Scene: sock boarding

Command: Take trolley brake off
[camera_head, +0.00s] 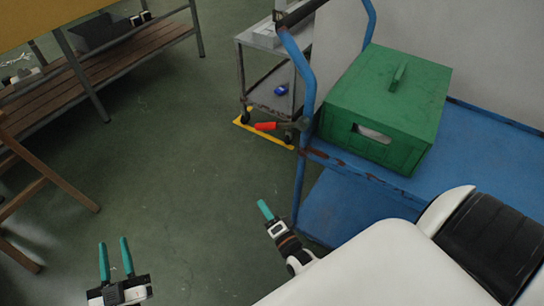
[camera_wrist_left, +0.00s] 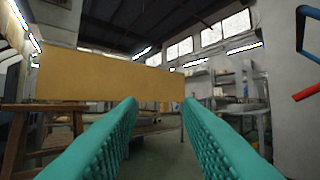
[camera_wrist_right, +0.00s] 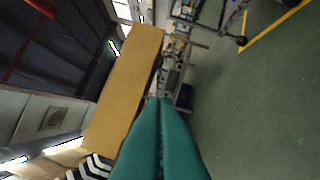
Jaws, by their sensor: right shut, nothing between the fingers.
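The blue trolley (camera_head: 460,150) stands at the right of the head view, with a tall bent blue handle frame. A lever with a red grip (camera_head: 266,126) sticks out to the left beside the frame; a red bar (camera_wrist_left: 308,92) at the right edge of the left wrist view looks like the same lever. My left gripper (camera_head: 115,259) is open and empty at the lower left, well away from the lever. My right gripper (camera_head: 265,210) is shut and empty, nearer than the lever and left of the trolley. Its closed fingers (camera_wrist_right: 160,135) fill the lower right wrist view.
A green box (camera_head: 385,105) sits on the trolley. A grey cart (camera_head: 262,75) stands behind the lever, near yellow floor tape (camera_head: 243,124). A table with a slatted lower shelf (camera_head: 100,65) and a wooden stool (camera_head: 40,190) stand at the left. The green floor between is clear.

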